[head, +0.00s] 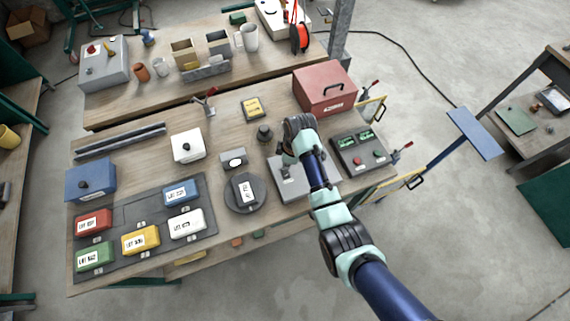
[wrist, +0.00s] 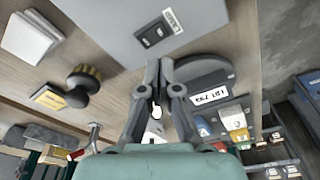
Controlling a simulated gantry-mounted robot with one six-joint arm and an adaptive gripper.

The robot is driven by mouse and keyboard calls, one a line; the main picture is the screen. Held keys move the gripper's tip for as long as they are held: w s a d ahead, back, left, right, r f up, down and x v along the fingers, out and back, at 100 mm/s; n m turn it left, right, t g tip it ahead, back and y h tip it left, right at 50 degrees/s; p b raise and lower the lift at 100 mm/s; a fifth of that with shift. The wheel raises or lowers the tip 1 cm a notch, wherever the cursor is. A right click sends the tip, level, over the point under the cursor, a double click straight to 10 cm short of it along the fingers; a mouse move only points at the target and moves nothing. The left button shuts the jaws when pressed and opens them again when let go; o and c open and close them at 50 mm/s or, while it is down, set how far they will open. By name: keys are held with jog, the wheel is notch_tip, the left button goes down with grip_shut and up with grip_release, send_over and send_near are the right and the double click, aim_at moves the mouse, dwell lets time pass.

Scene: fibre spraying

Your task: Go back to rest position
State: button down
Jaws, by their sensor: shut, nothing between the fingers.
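My gripper (wrist: 159,68) shows in the wrist view with its two grey fingers brought together at the tips and nothing between them. In the head view my arm reaches in from the lower right, and its end hangs over the workbench (head: 252,221) near the grey plate (head: 312,190). The fingertips are hard to make out there.
A red case (head: 325,90) and a control box (head: 360,151) with green displays stand behind and right. A dark mat (head: 128,213) holds several coloured labelled blocks at left. A black knob (head: 265,133) and a small grey box (head: 234,158) are close to my arm.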

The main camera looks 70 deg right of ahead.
dwell(0.6)
jog(key=w+a+r+m+t+h+p, duration=0.1)
jog(key=w+a+r+t+p, duration=0.2)
jog(key=w+a+r, duration=0.55)
jog(key=w+a+r+t+h+p, duration=0.25)
jog(key=w+a+r, duration=0.35)
jog(key=a+r, duration=0.55)
jog(key=s+a+r+m+t+y+p, duration=0.1)
jog(key=s+a+r+t+y+p, duration=0.15)
jog(key=a+r, duration=0.75)
jog(key=s+a+r+t+y+p, duration=0.1)
jog(key=s+a+r+t+p, duration=0.15)
jog(key=a+r, duration=0.65)
notch_tip(320, 180, down, 57)
jog(key=b, duration=5.8)
jog(key=shift+w, duration=0.15)
